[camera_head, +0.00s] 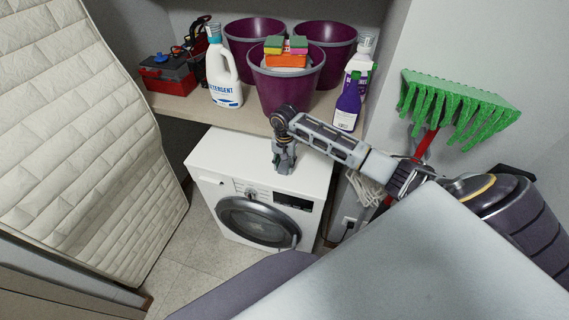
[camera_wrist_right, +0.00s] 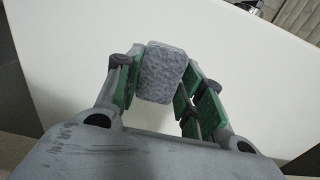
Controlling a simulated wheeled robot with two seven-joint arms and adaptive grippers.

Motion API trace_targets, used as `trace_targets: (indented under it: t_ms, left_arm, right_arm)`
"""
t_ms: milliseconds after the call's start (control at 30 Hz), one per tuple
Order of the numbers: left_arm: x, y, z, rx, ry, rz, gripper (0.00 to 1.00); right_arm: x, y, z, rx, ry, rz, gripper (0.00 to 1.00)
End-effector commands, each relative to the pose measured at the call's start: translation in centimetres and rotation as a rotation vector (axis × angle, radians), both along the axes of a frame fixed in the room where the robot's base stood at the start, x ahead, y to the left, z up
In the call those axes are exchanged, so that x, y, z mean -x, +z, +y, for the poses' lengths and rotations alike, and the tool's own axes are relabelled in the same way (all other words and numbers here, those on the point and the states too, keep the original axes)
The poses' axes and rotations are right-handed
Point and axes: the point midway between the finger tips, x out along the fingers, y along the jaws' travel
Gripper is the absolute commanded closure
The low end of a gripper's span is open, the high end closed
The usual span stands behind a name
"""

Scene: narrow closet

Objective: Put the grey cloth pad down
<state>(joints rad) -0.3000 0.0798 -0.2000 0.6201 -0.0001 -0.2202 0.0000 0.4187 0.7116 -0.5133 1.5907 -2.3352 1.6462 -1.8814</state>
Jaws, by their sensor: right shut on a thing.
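The grey cloth pad (camera_wrist_right: 162,75) sits between the fingers of my right gripper (camera_wrist_right: 160,88) in the right wrist view. The gripper is shut on it. In the head view my right gripper (camera_head: 284,163) points down over the white top of the washing machine (camera_head: 232,160). The pad is hard to make out there. I cannot tell whether the pad touches the machine's top. My left gripper is not in view.
A shelf (camera_head: 190,108) above the machine holds purple buckets (camera_head: 278,92), a detergent bottle (camera_head: 222,75), a purple bottle (camera_head: 347,103) and a red toolbox (camera_head: 168,78). A green broom (camera_head: 455,103) stands right. A quilted mattress (camera_head: 75,130) leans left. The machine's top is clear around the gripper.

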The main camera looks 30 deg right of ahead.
Motion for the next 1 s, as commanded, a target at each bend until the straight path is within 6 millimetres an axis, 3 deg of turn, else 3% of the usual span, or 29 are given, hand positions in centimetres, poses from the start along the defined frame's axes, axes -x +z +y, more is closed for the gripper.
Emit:
trace_targets:
  t_ms: [200,233,400,1000]
  left_arm:
    - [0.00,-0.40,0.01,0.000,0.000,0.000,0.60]
    - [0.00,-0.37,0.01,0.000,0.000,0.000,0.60]
    - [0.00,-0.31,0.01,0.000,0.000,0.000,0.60]
    - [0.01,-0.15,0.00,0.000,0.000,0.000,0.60]
  right_arm:
    - [0.00,-0.36,-0.04,0.001,0.000,0.000,0.81]
    - [0.01,-0.34,-0.03,0.001,0.000,0.000,0.59]
    - [0.00,-0.27,-0.01,0.001,0.000,-0.001,0.40]
    - [-0.12,0.64,-0.07,0.001,0.000,-0.003,0.40]
